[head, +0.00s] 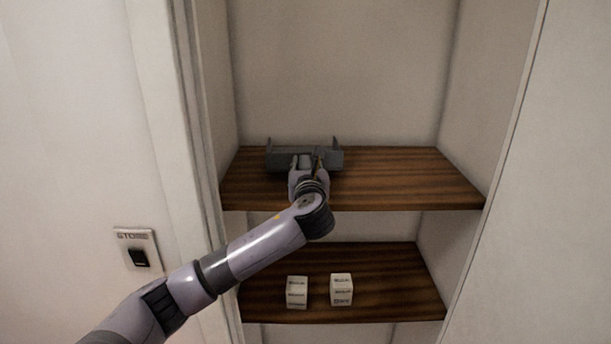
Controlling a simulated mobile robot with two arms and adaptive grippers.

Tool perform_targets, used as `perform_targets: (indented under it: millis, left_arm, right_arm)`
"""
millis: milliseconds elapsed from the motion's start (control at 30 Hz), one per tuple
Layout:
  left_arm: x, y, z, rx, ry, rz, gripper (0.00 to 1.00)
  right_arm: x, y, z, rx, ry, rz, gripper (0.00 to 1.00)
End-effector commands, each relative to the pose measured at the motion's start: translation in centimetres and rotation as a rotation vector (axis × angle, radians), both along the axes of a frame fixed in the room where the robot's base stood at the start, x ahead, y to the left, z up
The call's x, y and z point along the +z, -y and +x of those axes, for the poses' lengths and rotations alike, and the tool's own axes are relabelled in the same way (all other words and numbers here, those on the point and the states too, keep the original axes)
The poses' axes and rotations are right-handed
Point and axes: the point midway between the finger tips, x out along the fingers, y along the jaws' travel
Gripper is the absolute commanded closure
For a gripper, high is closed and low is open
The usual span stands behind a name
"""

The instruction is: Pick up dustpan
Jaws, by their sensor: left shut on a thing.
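The dustpan (278,158) is dark grey and stands on the left half of the upper wooden shelf, with raised sides at both ends. My left arm reaches in from the lower left. My left gripper (306,160) is at the near side of the dustpan and is shut on it; the exact grip is partly hidden by the gripper and wrist. The dustpan appears to be at shelf level; I cannot tell whether it touches the board. My right gripper is not in view.
The upper shelf (410,180) is bare on its right half. Alcove walls close in on both sides. A switch plate (138,249) is on the left wall.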

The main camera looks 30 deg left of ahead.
Motion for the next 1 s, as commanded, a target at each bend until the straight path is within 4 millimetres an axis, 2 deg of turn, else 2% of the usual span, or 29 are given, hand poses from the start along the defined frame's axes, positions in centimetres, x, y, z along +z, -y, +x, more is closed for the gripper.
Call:
perform_targets:
  millis: [300,500,700,1000]
  left_arm:
    - [9.1,0.0,-0.1,-0.001,0.011,-0.001,1.0]
    - [13.9,0.0,0.0,0.0,0.008,-0.001,1.0]
    - [16.4,0.0,0.0,0.0,0.003,0.001,1.0]
    - [17.0,0.0,0.0,-0.001,0.001,0.001,1.0]
  right_arm:
    - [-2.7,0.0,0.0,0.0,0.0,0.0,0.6]
    - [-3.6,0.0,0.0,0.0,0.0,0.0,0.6]
    - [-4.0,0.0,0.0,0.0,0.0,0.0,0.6]
    - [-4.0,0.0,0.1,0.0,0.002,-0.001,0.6]
